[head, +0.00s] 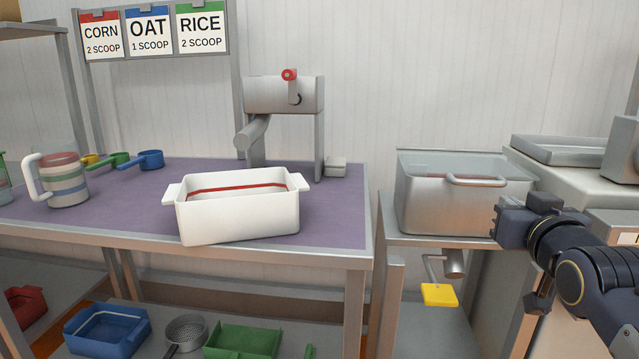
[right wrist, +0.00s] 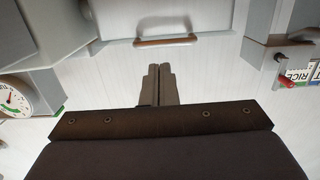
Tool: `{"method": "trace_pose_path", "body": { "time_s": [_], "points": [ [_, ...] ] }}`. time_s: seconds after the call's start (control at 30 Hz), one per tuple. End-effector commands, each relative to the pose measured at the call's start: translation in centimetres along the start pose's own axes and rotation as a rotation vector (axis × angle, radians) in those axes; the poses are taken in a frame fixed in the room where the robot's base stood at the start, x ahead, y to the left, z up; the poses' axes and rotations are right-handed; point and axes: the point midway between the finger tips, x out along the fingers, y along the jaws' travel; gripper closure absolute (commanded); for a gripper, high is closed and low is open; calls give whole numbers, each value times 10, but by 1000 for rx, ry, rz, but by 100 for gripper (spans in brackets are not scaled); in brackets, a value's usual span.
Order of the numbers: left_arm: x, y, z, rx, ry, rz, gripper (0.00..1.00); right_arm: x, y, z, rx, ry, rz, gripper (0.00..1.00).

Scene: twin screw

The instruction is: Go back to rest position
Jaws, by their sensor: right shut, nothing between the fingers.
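My right arm comes in from the right in the head view. Its dark gripper (head: 513,225) is in front of the right side of the lidded metal bin (head: 430,205), and its fingertips are hard to make out there. In the right wrist view the two fingers (right wrist: 159,76) are together with nothing between them. The bin's handle (right wrist: 166,41) shows beyond the fingertips, apart from them. My left gripper is not in view.
A white tray (head: 238,219) stands on the purple-topped table, before a grey crank machine (head: 284,97). A striped mug (head: 66,183) and colored scoops (head: 150,159) are at left. A yellow pedal (head: 439,294) hangs below the bin. Blue and green trays sit on the lower shelf.

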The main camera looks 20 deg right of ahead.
Motion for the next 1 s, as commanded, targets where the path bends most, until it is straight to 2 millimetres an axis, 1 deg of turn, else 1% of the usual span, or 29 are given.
{"method": "trace_pose_path", "body": {
  "time_s": [0.07, 0.13, 0.17, 0.27, 0.3, 0.37, 0.4, 0.47, 0.5, 0.57, 0.6, 0.67, 0.7, 0.77, 0.9, 0.93, 0.97, 1.0],
  "points": [
    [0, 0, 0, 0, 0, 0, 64, 0, -3, 5, 5, -14, -9, 100],
    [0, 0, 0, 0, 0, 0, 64, -2, -12, 20, 19, -58, -33, 100],
    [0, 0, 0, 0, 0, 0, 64, -4, -19, 30, 29, -87, -51, 100],
    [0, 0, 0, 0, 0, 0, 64, -15, -49, 78, 65, -231, -133, 100],
    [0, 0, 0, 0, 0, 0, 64, -23, -64, 102, 80, -305, -175, 100],
    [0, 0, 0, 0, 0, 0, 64, -40, -87, 138, 97, -421, -240, 100],
    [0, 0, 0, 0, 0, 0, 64, -52, -101, 161, 105, -496, -282, 100],
    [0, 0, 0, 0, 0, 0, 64, -71, -118, 189, 111, -594, -336, 100],
    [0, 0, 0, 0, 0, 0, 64, -84, -128, 206, 113, -653, -369, 100],
    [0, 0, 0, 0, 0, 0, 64, -102, -140, 228, 113, -734, -414, 100],
    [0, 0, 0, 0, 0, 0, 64, -114, -148, 240, 111, -783, -441, 100],
    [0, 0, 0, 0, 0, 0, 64, -131, -156, 258, 107, -852, -478, 100],
    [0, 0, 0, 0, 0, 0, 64, -143, -161, 269, 104, -896, -503, 100],
    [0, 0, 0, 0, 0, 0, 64, -160, -168, 284, 96, -959, -536, 100],
    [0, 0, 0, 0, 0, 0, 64, -200, -179, 314, 75, -1098, -611, 100],
    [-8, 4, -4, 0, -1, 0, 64, -204, -180, 306, 74, -1108, -616, 100],
    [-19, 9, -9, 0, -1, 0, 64, -202, -179, 291, 76, -1101, -611, 100],
    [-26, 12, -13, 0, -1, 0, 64, -202, -179, 282, 77, -1100, -609, 100]
  ]
}}
